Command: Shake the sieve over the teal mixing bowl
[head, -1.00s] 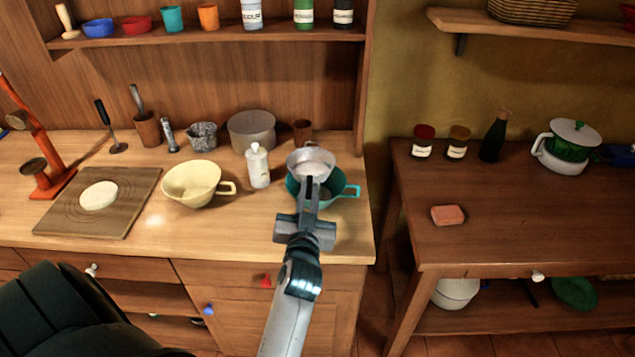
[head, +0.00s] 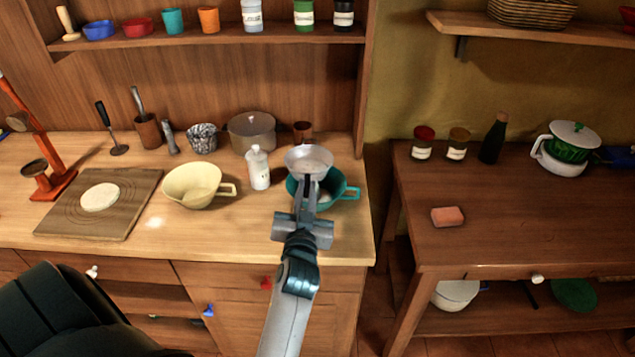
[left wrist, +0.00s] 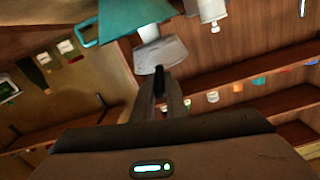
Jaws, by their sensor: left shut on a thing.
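The sieve (head: 308,155) is a round grey metal pan, held above the back left part of the teal mixing bowl (head: 346,191). The bowl stands on the wooden counter near its right end, with its handle to the right. A small pale patch shows inside the bowl beside my gripper. My left gripper (head: 308,187) is shut on the sieve's handle, and the gripper hides part of the bowl. In the left wrist view the fingers (left wrist: 167,88) point at the grey sieve (left wrist: 162,54), with the teal bowl (left wrist: 128,14) beyond it. My right gripper is not in view.
A white bottle (head: 258,167) and a cream bowl (head: 193,187) stand to the left of the teal bowl. A grey pot (head: 251,132) and a brown cup (head: 302,132) are behind. The counter front is clear. A gap separates the side table (head: 500,235).

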